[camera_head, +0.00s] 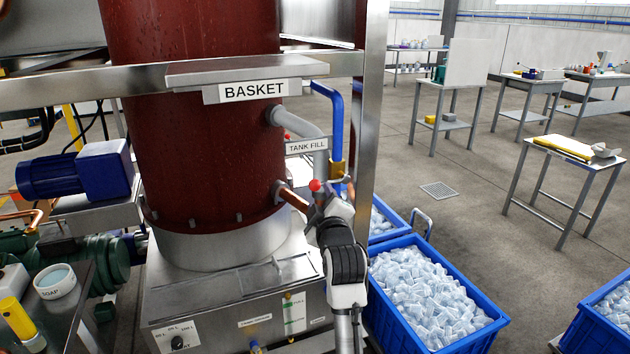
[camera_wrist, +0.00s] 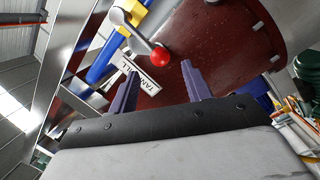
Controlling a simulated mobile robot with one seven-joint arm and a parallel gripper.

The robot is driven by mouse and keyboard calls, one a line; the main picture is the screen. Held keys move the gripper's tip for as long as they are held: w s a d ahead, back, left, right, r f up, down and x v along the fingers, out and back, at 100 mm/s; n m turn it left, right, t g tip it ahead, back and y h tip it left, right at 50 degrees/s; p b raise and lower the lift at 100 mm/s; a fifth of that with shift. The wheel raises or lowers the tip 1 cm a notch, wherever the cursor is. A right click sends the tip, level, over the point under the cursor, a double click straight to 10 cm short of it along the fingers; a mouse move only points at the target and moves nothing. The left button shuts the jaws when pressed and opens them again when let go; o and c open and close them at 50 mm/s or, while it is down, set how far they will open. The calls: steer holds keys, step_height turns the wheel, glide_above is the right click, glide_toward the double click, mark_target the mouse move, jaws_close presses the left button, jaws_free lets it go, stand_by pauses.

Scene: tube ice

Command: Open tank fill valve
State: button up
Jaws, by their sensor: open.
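The tank fill valve handle shows as a red ball knob (camera_head: 316,185) below the white TANK FILL sign (camera_head: 306,146), beside the dark red tank (camera_head: 190,110). In the wrist view the red knob (camera_wrist: 160,57) sits on the end of a grey lever (camera_wrist: 130,30). The sign (camera_wrist: 140,74) is tilted there. My gripper (camera_head: 325,200) is close to the knob, and its fingers partly hide the valve body in the head view. In the wrist view my gripper (camera_wrist: 161,72) is open and empty. The knob appears just beyond the fingertips, in the gap between them.
A blue pipe (camera_head: 334,120) and a steel post (camera_head: 370,100) stand right beside the valve. A copper pipe (camera_head: 292,196) leaves the tank close to my gripper. A blue crate of ice (camera_head: 440,345) stands on the floor at right. Open floor lies beyond.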

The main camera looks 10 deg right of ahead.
mark_target(316, 189)
steer(key=w, duration=0.2)
steer(key=w+p, duration=0.1)
steer(key=w, duration=0.4)
steer(key=shift+w+a+p, duration=0.3)
steer(key=shift+w, duration=0.05)
jaws_close()
